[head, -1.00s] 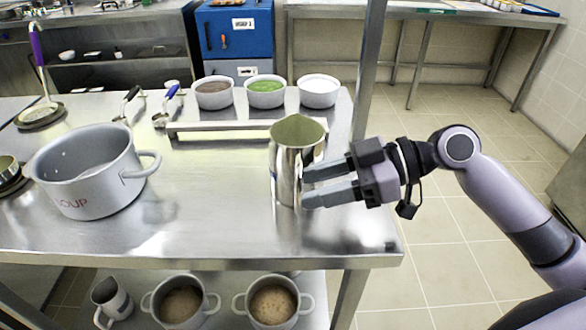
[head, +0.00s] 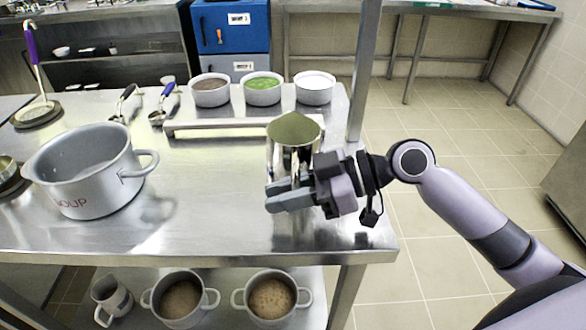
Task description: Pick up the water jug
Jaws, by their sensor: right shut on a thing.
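The water jug (head: 291,146) is a shiny steel pitcher standing upright near the right end of the steel table (head: 190,235) in the head view. My right gripper (head: 272,197) reaches in from the right at the jug's lower part and is shut on the jug. Its fingers hide the jug's lower body and base, so I cannot tell exactly which part they grip or whether the base touches the table. My left gripper is not in view.
A big grey soup pot (head: 85,178) stands on the left. Behind the jug are a raised steel rail (head: 215,130) and three bowls (head: 262,93). A steel post (head: 365,70) rises at the table's right edge. Pots (head: 180,300) and a small pitcher (head: 110,298) sit on the lower shelf.

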